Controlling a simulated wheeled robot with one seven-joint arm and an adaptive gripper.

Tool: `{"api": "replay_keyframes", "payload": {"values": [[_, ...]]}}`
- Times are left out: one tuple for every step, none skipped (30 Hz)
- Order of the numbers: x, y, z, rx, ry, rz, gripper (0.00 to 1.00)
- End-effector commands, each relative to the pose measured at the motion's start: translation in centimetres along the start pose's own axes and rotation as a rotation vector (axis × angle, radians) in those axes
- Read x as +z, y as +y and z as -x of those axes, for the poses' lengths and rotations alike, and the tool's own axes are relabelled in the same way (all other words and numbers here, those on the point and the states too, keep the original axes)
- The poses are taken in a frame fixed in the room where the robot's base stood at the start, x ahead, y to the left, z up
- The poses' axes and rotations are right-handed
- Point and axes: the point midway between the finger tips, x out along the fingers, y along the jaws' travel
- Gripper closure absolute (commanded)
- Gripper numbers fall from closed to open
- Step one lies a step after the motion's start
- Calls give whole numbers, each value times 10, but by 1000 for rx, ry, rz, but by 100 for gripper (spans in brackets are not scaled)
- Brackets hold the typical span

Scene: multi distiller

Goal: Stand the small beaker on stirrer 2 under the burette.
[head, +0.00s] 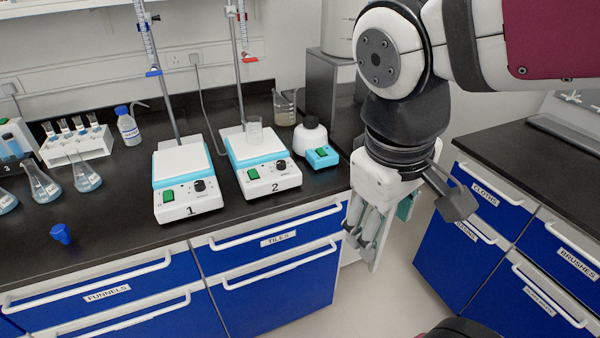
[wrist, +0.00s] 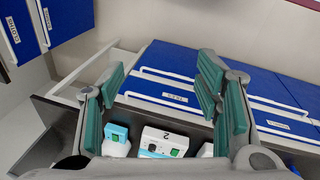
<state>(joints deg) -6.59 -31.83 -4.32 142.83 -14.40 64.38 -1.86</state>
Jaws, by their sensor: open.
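The small clear beaker (head: 254,130) stands upright on the white top of stirrer 2 (head: 262,162), close to the stand rod, below the right-hand burette (head: 243,22). Whether it is exactly under the burette tip I cannot tell. Stirrer 2 also shows in the wrist view (wrist: 160,141), where the beaker is hidden. My gripper (head: 368,232) hangs past the right end of the bench, well apart from the beaker. In the wrist view its green-padded fingers (wrist: 165,100) are wide open with nothing between them.
Stirrer 1 (head: 185,180) stands left of stirrer 2. A larger beaker (head: 286,108) is behind stirrer 2, and a small blue-and-white device (head: 318,148) is to its right. A blue cup (head: 61,234) and flasks (head: 86,176) are at left. A floor gap separates the right bench (head: 530,155).

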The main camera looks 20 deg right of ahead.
Motion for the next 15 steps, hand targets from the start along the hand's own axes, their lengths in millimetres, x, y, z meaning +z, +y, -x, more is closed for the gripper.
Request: {"api": "replay_keyframes", "payload": {"values": [[8, -10, 5, -40, 38, -57, 42], [11, -16, 7, -64, 56, -84, 42], [15, -23, 9, -92, 76, -116, 42], [17, -28, 11, -110, 90, -136, 42], [19, -32, 12, -126, 101, -153, 42], [21, -37, 14, -143, 114, -173, 42], [22, -40, 15, -153, 122, -184, 42], [22, -42, 16, -161, 128, -193, 42], [23, -44, 16, -170, 133, -201, 42], [24, -45, 16, -174, 136, -205, 42], [24, -46, 16, -176, 137, -208, 42], [24, -46, 17, -178, 138, -209, 42], [24, -47, 17, -178, 138, -210, 42], [24, -47, 17, -178, 138, -209, 42], [24, -47, 17, -178, 138, -209, 42]]}}
